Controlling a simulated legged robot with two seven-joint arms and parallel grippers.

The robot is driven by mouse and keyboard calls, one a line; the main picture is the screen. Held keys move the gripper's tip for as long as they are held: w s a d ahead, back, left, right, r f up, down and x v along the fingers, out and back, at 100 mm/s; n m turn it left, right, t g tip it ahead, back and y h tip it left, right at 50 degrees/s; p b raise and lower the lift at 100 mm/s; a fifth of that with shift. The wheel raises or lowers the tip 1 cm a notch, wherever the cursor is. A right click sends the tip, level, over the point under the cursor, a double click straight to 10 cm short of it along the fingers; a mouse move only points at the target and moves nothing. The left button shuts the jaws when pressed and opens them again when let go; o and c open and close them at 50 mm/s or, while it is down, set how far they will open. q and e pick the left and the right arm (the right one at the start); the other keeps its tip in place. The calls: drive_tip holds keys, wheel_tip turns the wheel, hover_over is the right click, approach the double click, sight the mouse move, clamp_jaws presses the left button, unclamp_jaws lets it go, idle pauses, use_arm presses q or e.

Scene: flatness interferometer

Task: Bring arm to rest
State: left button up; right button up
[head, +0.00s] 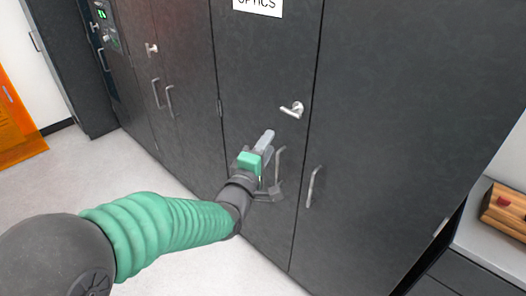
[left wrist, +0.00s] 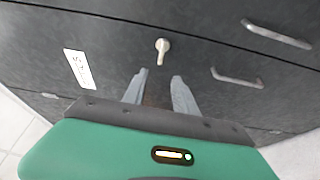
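My left arm with a green ribbed sleeve (head: 160,228) reaches out from the lower left toward a dark grey cabinet. My left gripper (head: 267,137) is in front of the cabinet door labelled "OPTICS" (head: 258,5), below and left of its silver lever handle (head: 292,110). In the left wrist view the two grey fingers of the left gripper (left wrist: 160,77) stand apart with nothing held between them. The lever handle (left wrist: 162,48) appears just beyond the fingertips, apart from them in the picture. My right gripper is not in view.
Bar handles sit close to the gripper, one partly behind it (head: 281,165) and one on the right door (head: 313,187). A counter (head: 490,235) with a wooden object (head: 505,208) is at the right. Pale floor (head: 70,175) is clear at the left, near an orange panel (head: 18,125).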

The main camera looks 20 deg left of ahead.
use_arm(q)
drive_tip(key=s+d+f+m+g+p, duration=0.1)
drive_tip(key=s+f+m+g, duration=0.45)
drive_tip(key=f, duration=0.35)
drive_tip(key=s+d+f+m+g+p, duration=0.1)
drive_tip(key=s+f+m+g, duration=0.4)
drive_tip(key=f, duration=0.4)
drive_tip(key=s+f+m+g, duration=0.5)
drive_tip(key=s+m, duration=0.2)
drive_tip(key=s, duration=0.5)
drive_tip(key=shift+s+d+h, duration=0.15)
drive_tip(key=shift+d+h, duration=0.1)
drive_tip(key=shift+h, duration=0.05)
drive_tip(key=shift+f+m, duration=0.1)
drive_tip(key=shift+m, duration=0.15)
